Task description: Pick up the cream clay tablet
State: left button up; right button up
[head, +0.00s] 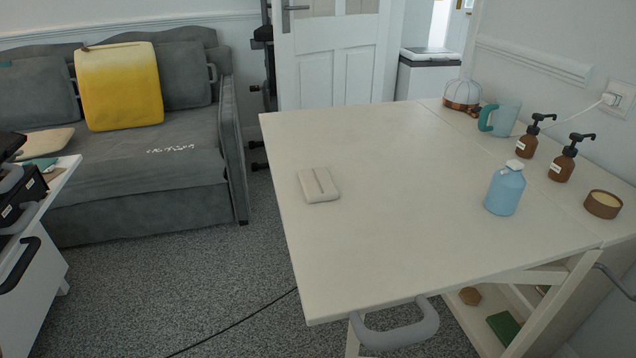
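The cream clay tablet (315,187) lies flat near the left edge of the white table (390,240) in the head view. It is a small rounded block with a groove across its top. Nothing touches it or covers it. Neither of my grippers shows in the head view.
A blue bottle (505,190), two brown pump bottles (562,165), a round brown tin (602,204), a teal-handled mug (503,118) and a glass dome (462,96) stand towards the table's right side. The tabletop around the tablet is clear. A grey sofa (130,180) stands behind left.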

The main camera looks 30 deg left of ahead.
aim_at(317, 185)
jog(key=i+j+z, duration=0.1)
jog(key=j, duration=0.35)
jog(key=i+j+z, duration=0.1)
jog(key=j, duration=0.3)
jog(key=i+j+z, duration=0.1)
jog(key=j, duration=0.35)
jog(key=i, duration=0.05)
